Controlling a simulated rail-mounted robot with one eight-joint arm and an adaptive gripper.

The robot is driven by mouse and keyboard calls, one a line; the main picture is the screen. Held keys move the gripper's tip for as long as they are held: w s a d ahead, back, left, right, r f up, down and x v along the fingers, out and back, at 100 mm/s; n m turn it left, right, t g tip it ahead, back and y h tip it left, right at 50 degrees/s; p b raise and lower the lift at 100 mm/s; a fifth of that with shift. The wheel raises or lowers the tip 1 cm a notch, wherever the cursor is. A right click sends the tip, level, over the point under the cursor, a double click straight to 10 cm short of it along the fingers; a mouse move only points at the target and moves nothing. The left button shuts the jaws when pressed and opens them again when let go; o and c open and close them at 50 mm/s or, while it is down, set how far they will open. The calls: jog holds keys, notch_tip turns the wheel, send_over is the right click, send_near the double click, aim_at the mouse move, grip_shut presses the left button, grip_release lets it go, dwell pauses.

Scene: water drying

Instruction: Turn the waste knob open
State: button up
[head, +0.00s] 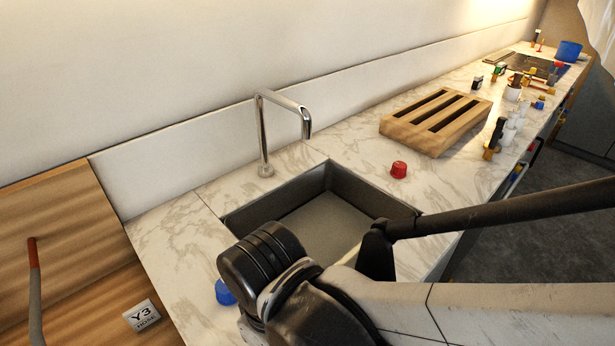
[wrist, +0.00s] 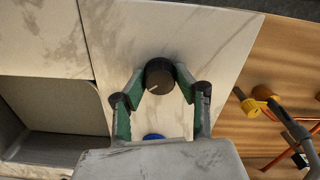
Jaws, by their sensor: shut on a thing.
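A round black knob (wrist: 159,82) with a white pointer line stands on the marble counter, between the sink and the wooden surface in the wrist view. I take it to be the waste knob, though no label is visible. My gripper (wrist: 160,76) has its two green-lined fingers on either side of it, shut on it. The white line points to the lower left in the wrist view. In the head view my arm covers the knob and the gripper fingers.
A dark sink (head: 335,215) with a chrome faucet (head: 264,135) lies beside my arm. A red knob (head: 399,170) and a blue knob (head: 225,292) flank it. A slotted wooden rack (head: 393,128) sits behind. Yellow and orange pipe fittings (wrist: 252,107) lie right in the wrist view.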

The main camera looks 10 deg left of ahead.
jog(key=m, duration=0.4)
jog(key=shift+m, duration=1.8)
jog(key=o, duration=1.1)
jog(key=shift+r, duration=0.15)
notch_tip(320, 180, up, 12)
jog(key=shift+f, duration=0.1)
jog(key=shift+w+m, duration=0.1)
jog(key=shift+m, duration=0.2)
